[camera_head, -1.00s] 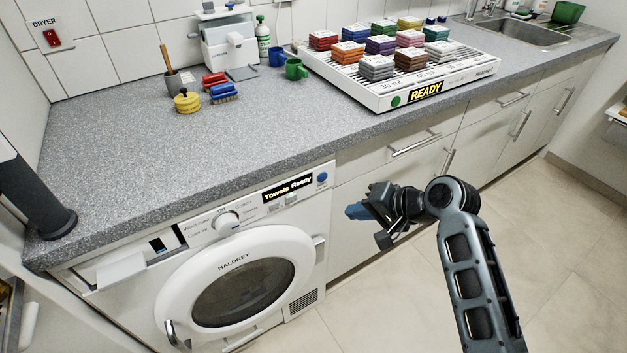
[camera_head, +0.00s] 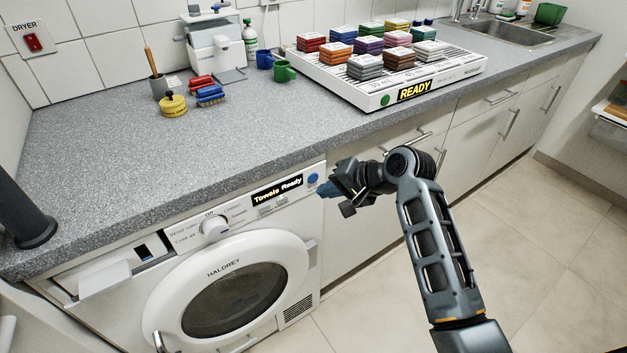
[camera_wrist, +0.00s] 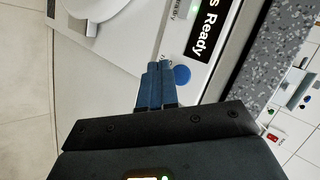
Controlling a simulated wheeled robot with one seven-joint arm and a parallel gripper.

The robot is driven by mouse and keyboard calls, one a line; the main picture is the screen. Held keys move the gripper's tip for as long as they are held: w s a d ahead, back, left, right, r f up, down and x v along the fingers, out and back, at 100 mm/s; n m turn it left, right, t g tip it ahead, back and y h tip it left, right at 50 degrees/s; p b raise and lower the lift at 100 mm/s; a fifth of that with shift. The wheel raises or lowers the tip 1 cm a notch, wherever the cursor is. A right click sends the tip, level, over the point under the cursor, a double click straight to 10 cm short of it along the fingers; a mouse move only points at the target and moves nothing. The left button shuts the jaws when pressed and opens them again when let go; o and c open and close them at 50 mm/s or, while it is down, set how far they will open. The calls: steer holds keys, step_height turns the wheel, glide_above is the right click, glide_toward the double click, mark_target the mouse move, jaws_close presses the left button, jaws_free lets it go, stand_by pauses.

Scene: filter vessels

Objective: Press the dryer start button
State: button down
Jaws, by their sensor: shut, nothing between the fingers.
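The white front-loading machine (camera_head: 168,268) stands under the counter, its round door closed. Its panel has a lit display reading "Towels Ready" (camera_head: 277,190) and a round blue button (camera_head: 313,180) at the right end. The blue button also shows in the wrist view (camera_wrist: 182,74). My gripper (camera_head: 325,188) is shut and empty, its blue fingertips close to the button. In the wrist view the fingertips (camera_wrist: 160,66) appear just left of the button. I cannot tell whether they touch the panel. A red switch (camera_head: 33,42) labelled "DRYER" is on the wall at the far left.
The grey counter edge (camera_head: 200,214) juts out above the panel. A white rack (camera_head: 345,88) with coloured stacks and a "READY" sign stands on the counter. Drawer handles (camera_head: 410,143) stick out to the right. The floor in front is clear.

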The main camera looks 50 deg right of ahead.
mark_target(313, 178)
steer(key=shift+w+d, duration=0.15)
steer(key=shift+w, duration=0.45)
steer(key=shift+w+r, duration=0.1)
steer(key=shift+w, duration=0.05)
stand_by(1.6)
steer(key=shift+w+d+p, duration=0.15)
steer(key=shift+w+p, duration=0.1)
steer(key=shift+p, duration=0.1)
